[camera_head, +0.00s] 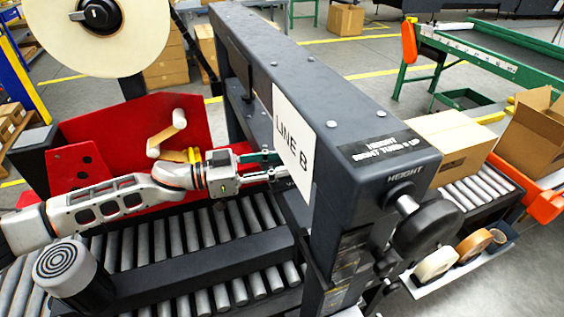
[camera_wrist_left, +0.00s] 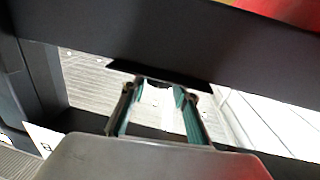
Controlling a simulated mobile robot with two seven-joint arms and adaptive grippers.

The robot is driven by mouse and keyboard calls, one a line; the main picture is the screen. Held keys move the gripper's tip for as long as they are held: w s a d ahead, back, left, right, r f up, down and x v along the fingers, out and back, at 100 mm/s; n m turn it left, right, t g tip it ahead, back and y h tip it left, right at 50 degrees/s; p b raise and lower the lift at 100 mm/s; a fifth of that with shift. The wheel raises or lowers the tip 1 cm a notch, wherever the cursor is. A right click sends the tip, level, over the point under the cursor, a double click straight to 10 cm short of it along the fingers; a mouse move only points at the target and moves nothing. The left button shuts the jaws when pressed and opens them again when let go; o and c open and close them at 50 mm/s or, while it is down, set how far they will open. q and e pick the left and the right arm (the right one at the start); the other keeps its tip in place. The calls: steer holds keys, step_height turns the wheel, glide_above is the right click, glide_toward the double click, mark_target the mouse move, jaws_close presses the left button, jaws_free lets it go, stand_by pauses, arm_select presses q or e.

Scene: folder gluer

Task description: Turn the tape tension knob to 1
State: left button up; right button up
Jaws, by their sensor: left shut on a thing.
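My right gripper is not in view.
The grey machine beam (camera_head: 310,75) and "LINE 8" sign (camera_head: 293,140) stand close to my left gripper. A black height handwheel (camera_head: 428,228) sticks out at the front. Tape rolls (camera_head: 436,263) lie on a shelf. A roller conveyor (camera_head: 190,245) runs below my arm.

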arm_select(q)
steer(key=shift+n+t, duration=0.3)
steer(key=shift+t, duration=0.1)
steer(key=n+t+y, duration=0.1)
steer(key=t, duration=0.1)
steer(key=n+t+y, duration=0.1)
steer(key=s+n+t+y, duration=0.1)
steer(key=n+t, duration=0.1)
steer(key=shift+d+t, duration=0.25)
steer(key=shift+t, duration=0.05)
steer(key=n+t+y, duration=0.2)
steer(key=y, duration=0.1)
steer(key=n+t+y, duration=0.3)
steer(key=shift+d+r+y, duration=0.1)
steer(key=shift+d+y, duration=0.05)
steer(key=shift+y, duration=0.25)
steer(key=shift+r+n+y, duration=0.1)
steer(key=shift+n+y, duration=0.3)
steer(key=o, duration=1.1)
steer(key=shift+c, duration=0.2)
steer(key=shift+s+f, duration=0.2)
steer(key=shift+s, duration=0.05)
steer(key=v, duration=1.1)
steer(key=shift+s, duration=0.25)
